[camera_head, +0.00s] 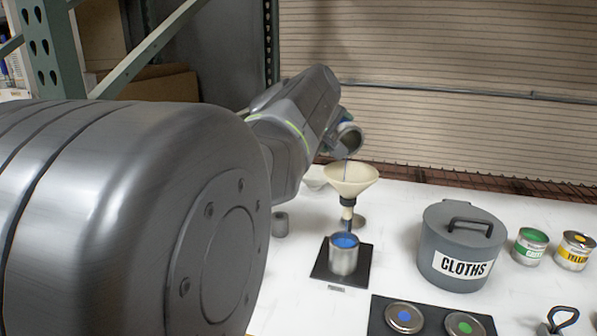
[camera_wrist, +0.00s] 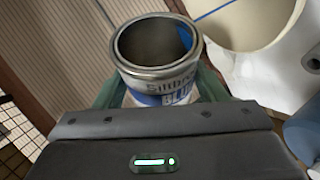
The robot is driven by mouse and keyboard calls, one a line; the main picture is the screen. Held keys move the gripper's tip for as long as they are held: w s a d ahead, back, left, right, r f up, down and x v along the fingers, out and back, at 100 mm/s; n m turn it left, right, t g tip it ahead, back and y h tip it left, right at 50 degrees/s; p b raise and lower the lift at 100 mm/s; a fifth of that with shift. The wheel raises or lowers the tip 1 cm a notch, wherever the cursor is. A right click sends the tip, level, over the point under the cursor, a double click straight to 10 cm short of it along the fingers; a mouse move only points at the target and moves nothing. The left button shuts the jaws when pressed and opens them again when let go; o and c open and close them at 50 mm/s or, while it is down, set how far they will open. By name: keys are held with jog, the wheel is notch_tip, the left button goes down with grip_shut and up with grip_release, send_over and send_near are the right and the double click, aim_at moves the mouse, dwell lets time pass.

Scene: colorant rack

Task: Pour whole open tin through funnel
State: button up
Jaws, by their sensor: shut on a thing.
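My gripper (camera_head: 334,136) is shut on an open tin (camera_head: 352,140) and holds it tipped above the funnel. In the wrist view, the held tin (camera_wrist: 165,62) has a blue label, partly readable as "BLUE"; its inside is mostly bare grey with blue on the right wall. A thin stream runs from its lip into the cream funnel (camera_head: 350,181), whose bowl (camera_wrist: 240,22) shows a blue streak in the wrist view. Under the funnel's spout stands an upright open tin (camera_head: 344,260) with blue colorant inside, on a black square mat (camera_head: 322,270). Blue shows between spout and tin.
A grey lidded bin marked "CLOTHS" (camera_head: 455,262) stands right of the mat. A green tin (camera_head: 530,249) and a yellow tin (camera_head: 574,253) stand farther right. Round lids with blue (camera_head: 404,318) and green (camera_head: 465,326) dots lie on a dark mat in front.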

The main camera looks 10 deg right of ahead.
jog(key=shift+s, duration=0.1)
jog(key=shift+r, duration=0.15)
jog(key=p, duration=0.1)
jog(key=r+p, duration=0.1)
jog(key=shift+w+a+n+g+p, duration=0.15)
jog(key=shift+w+n+g+p, duration=0.15)
jog(key=shift+p, duration=0.05)
jog(key=shift+w+r+g+p, duration=0.2)
jog(key=shift+w+g+p, duration=0.1)
jog(key=shift+p, duration=0.55)
jog(key=shift+w+f+n+g+p, duration=0.1)
jog(key=shift+f+n+g+p, duration=0.15)
jog(key=shift+n+p, duration=0.25)
jog(key=shift+f+g, duration=0.25)
jog(key=shift+f, duration=0.15)
